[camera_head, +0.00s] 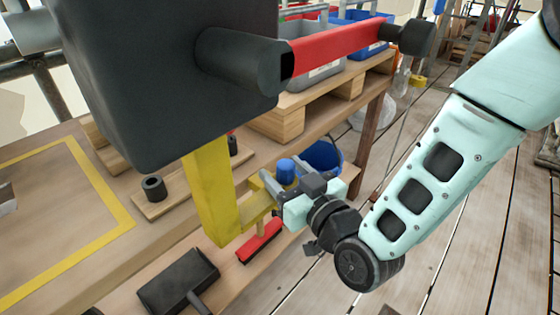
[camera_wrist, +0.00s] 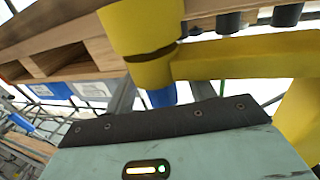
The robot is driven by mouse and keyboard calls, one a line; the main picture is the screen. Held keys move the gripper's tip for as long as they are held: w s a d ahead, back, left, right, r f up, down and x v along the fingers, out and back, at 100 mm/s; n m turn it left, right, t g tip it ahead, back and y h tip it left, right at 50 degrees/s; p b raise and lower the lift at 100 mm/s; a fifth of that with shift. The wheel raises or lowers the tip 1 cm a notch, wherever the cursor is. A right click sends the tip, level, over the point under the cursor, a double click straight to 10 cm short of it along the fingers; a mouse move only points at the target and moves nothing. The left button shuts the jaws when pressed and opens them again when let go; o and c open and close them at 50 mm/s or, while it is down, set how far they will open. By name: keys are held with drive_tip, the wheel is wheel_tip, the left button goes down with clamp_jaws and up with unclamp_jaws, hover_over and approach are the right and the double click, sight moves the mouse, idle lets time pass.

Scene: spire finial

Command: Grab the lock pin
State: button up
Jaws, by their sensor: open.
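A blue knob (camera_head: 286,171), which looks like the head of the lock pin, stands above a yellow arm (camera_head: 258,210) that juts from a yellow post (camera_head: 209,190). In the wrist view the blue piece (camera_wrist: 161,98) shows below a yellow cylinder (camera_wrist: 148,45), between my finger bars. My gripper (camera_head: 279,184) is open at the blue knob, with its fingers reaching to either side. I cannot tell whether they touch it. The pin's lower part is hidden by my gripper and the yellow parts.
A blue bucket (camera_head: 321,157) stands just behind my gripper. A brush with red head (camera_head: 260,240) and a dark flat tool (camera_head: 178,280) lie below. Plank floor is open at right.

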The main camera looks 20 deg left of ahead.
drive_tip(key=c, duration=1.1)
drive_tip(key=shift+r, duration=0.1)
